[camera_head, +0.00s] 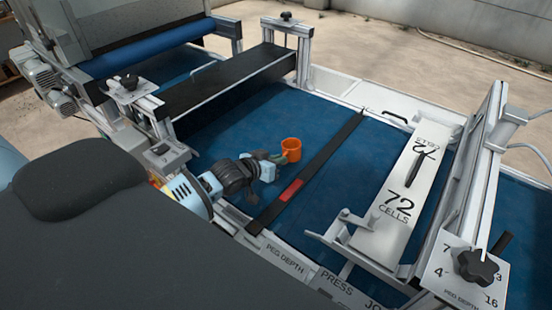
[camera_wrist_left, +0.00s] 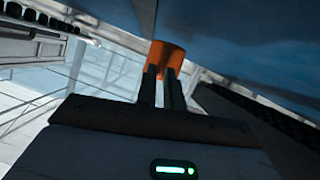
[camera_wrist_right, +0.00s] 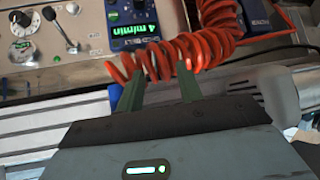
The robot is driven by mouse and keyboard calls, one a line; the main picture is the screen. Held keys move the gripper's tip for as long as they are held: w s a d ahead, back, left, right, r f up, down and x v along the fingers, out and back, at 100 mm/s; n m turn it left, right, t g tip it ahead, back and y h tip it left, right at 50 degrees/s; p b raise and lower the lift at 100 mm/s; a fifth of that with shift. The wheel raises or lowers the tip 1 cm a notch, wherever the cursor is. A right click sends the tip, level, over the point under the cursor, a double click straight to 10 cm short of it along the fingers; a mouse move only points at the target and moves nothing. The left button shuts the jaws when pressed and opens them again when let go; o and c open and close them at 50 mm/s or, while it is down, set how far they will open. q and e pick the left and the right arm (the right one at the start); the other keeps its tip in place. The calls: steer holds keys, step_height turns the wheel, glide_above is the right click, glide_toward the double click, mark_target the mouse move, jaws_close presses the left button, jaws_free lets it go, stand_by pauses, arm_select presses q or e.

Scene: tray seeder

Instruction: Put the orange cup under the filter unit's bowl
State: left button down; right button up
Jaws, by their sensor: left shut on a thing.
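The orange cup (camera_head: 291,151) is over the blue belt near the middle of the head view, its opening facing up. My left gripper (camera_head: 278,159) is shut on the cup from its left side. In the left wrist view the cup (camera_wrist_left: 168,54) shows at the tips of the two close-set fingers (camera_wrist_left: 164,72). I cannot tell whether the cup touches the belt. My right gripper (camera_wrist_right: 160,76) shows only in its wrist view, fingers apart, with nothing seen gripped between them. I cannot make out the filter unit or its bowl in any view.
A black bar with a red label (camera_head: 310,170) crosses the blue belt (camera_head: 235,130) right of the cup. The white 72-cells plate (camera_head: 400,200) stands further right. A red coiled hose (camera_wrist_right: 190,52) lies in front of my right fingers, below a control panel (camera_wrist_right: 85,25).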

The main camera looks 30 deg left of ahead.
arm_select(q)
steer(key=s+d+r, duration=0.1)
steer(key=s+d, duration=0.6)
steer(key=s, duration=0.4)
steer(key=shift+d+r, duration=0.35)
